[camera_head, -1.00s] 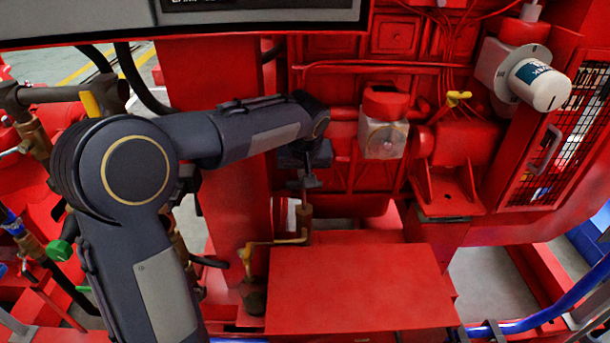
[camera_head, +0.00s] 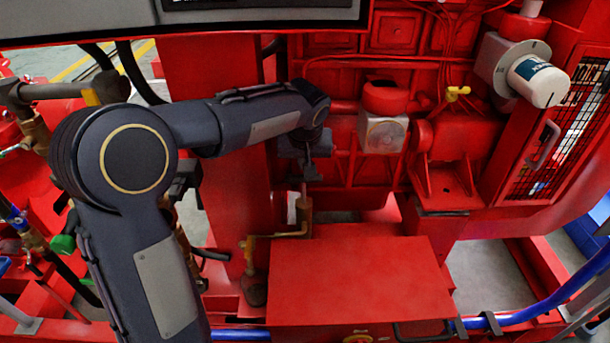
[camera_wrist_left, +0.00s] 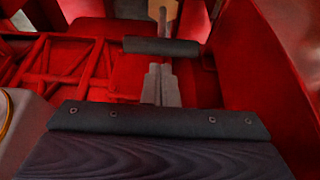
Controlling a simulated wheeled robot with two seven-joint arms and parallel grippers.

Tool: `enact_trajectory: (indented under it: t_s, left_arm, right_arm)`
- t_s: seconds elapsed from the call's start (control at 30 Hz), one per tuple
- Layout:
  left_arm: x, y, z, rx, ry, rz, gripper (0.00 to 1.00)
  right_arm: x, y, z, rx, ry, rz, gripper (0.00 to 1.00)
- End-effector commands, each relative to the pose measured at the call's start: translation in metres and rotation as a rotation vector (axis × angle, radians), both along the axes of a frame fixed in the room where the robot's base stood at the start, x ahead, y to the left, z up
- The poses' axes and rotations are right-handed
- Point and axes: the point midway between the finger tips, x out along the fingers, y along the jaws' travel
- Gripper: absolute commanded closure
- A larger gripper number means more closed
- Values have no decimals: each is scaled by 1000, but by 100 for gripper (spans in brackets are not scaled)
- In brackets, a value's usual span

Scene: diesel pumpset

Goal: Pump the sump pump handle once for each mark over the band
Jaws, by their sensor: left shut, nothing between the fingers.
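A slim brass cylinder (camera_head: 304,216), seemingly the sump pump, stands upright at the back left corner of the red box, with a brass pipe bending left from its base. A grey rod rises from it to a dark crossbar, seemingly the handle; the crossbar (camera_wrist_left: 160,47) lies level across the left wrist view. My left gripper (camera_head: 307,160) is shut and empty, pointing down above the rod. Its closed fingers (camera_wrist_left: 161,85) reach the crossbar's near edge; I cannot tell if they touch. I cannot make out a band with marks. My right gripper is out of view.
The red box (camera_head: 355,285) fills the front centre. A sight-glass unit (camera_head: 383,135), a yellow tap (camera_head: 458,93) and a white canister (camera_head: 540,82) with a grey disc are to the right. A mesh guard (camera_head: 555,150) stands at far right.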

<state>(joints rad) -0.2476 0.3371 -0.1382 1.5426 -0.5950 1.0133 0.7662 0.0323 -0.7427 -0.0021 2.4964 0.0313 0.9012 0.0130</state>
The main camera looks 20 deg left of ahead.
Motion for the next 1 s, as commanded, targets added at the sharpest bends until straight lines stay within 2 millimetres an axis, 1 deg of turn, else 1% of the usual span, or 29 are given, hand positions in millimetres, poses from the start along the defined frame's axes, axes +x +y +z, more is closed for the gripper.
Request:
enact_trajectory:
  t_s: [0.13,0.23,0.73,0.83,1.0]
  left_arm:
    - [0,0,2,0,0,0,100]
    - [0,0,8,0,0,0,100]
    - [0,0,58,0,-1,0,100]
    - [0,0,62,0,0,0,100]
    - [0,0,60,0,0,0,100]
  right_arm:
    - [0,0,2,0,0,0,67]
    - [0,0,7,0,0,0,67]
    - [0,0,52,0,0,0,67]
    - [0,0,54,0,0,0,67]
    - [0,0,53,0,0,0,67]
